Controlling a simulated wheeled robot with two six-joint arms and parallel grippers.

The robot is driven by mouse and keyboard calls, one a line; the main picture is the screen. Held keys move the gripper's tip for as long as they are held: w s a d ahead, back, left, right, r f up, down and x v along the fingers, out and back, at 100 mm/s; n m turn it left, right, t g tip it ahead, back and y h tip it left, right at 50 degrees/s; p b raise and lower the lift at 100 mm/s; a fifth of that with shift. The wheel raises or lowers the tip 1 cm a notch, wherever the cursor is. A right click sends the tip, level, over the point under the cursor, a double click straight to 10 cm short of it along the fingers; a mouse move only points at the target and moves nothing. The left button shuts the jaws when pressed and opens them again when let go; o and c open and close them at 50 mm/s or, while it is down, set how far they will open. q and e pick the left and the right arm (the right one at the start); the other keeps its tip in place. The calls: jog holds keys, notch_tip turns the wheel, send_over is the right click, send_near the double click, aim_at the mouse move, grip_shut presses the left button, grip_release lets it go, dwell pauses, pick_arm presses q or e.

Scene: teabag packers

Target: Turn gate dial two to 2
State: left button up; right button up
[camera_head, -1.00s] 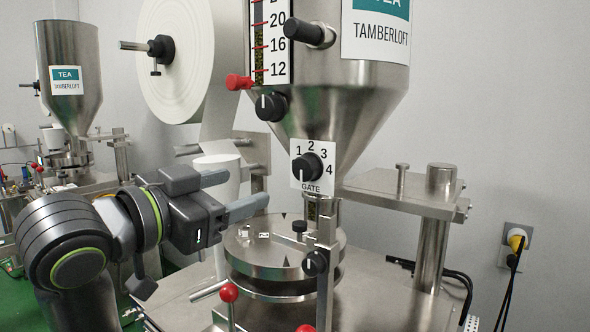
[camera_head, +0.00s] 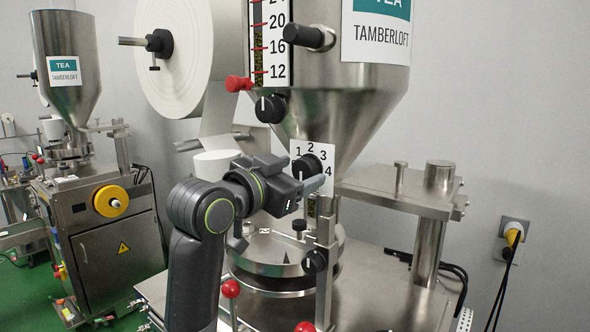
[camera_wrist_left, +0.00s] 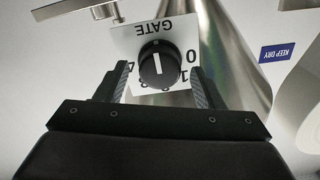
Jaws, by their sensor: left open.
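In the left wrist view the dial (camera_wrist_left: 158,64) appears upside down, with a white line standing vertical between the word GATE and the lower numbers. I cannot tell which end points. My left gripper (camera_head: 318,180) is at the dial, partly covering the plate. In the wrist view its open fingers (camera_wrist_left: 160,88) stand on either side of the knob, with gaps visible. My right gripper is out of view.
Another black knob (camera_head: 270,108) and a red clamp (camera_head: 238,84) sit above the dial. A steel post (camera_head: 325,240) with a small knob stands below. A paper roll (camera_head: 172,55) hangs at left. A second machine (camera_head: 105,225) stands behind left.

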pick_arm(q)
jog(key=c, duration=1)
jog(key=shift+o, duration=0.2)
jog(key=m+b, duration=0.4)
jog(key=shift+f, duration=0.25)
jog(key=m+b, duration=0.4)
jog(key=m, duration=0.1)
jog(key=m+b, duration=0.3)
jog(key=m, duration=0.1)
jog(key=shift+b, duration=0.4)
jog(key=m+b, duration=0.2)
jog(key=m, duration=0.2)
jog(key=shift+m, duration=0.3)
jog(key=shift+r, duration=0.1)
jog(key=o, duration=1)
jog(key=shift+c, duration=0.2)
